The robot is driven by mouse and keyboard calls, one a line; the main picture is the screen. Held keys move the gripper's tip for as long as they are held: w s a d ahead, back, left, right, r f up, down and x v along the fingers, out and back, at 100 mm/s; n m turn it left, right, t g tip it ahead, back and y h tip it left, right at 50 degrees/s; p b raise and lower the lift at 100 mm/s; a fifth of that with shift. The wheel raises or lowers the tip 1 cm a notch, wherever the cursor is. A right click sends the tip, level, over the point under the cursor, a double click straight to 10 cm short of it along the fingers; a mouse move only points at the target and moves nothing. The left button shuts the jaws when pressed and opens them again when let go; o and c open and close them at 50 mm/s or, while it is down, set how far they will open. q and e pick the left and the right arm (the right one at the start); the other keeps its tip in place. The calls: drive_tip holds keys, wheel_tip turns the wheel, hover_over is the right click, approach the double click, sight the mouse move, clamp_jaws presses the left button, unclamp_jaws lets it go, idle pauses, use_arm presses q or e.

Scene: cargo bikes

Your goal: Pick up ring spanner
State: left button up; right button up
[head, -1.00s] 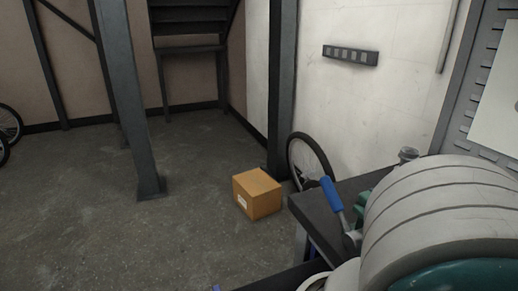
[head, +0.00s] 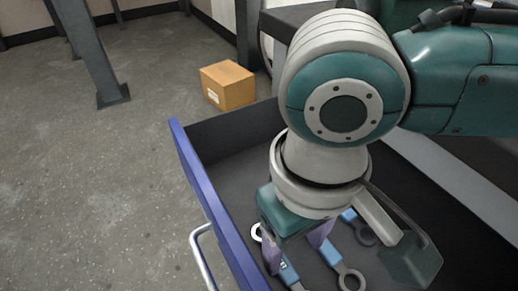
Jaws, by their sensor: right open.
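My right gripper (head: 297,248) points down into an open blue-fronted drawer (head: 212,205), its two purple fingers apart. Several blue-handled spanners lie on the dark drawer floor. One spanner (head: 290,275) lies below and between the fingers, partly hidden by the gripper; a pale end shows left of the near finger. A second spanner (head: 335,257) lies just right of the fingers, with a grey ring-shaped end toward the front. A third spanner (head: 364,234) lies further right, partly covered by my wrist. I cannot tell which is the ring spanner of the task. My left gripper is not in view.
A cardboard box (head: 228,86) stands on the floor beyond the drawer. The drawer's raised blue front has a pale handle (head: 203,255) on its outer side. A dark bench top (head: 290,20) is behind my arm. The floor at left is clear around a steel post (head: 95,60).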

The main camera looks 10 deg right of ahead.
sight(287, 270)
drive_tip(key=f+b, duration=0.1)
drive_tip(key=f, duration=0.2)
drive_tip(key=f+b, duration=0.2)
drive_tip(key=f, duration=0.1)
drive_tip(key=shift+w+a+f, duration=0.1)
drive_tip(key=shift+a+f, duration=0.1)
drive_tip(key=shift+f, duration=0.15)
drive_tip(key=shift+c, duration=0.2)
clamp_jaws()
